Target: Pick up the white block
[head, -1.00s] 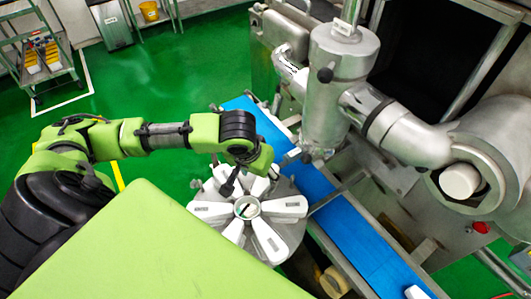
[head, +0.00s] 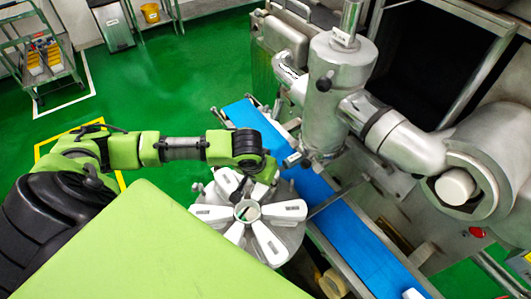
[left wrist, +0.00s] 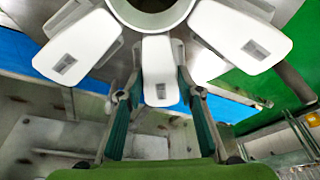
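Several white paddle-shaped blocks lie like spokes around a round hub (head: 247,211) on a grey turntable; one white block (head: 268,243) points to the front. In the left wrist view, one white block (left wrist: 157,70) with a small square recess lies between the two fingers of my left gripper (left wrist: 157,62). The fingers stand apart on either side of it; contact cannot be told. In the head view, the left wrist covers the far side of the turntable and hides the fingertips. A small white piece (head: 413,294) also lies on the blue conveyor. My right gripper is not in view.
A blue conveyor belt (head: 345,232) runs just right of the turntable. A steel machine head (head: 335,105) stands close to the right of my left wrist. Neighbouring white blocks (left wrist: 78,45) (left wrist: 242,38) flank the fingers. Green floor is free at left.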

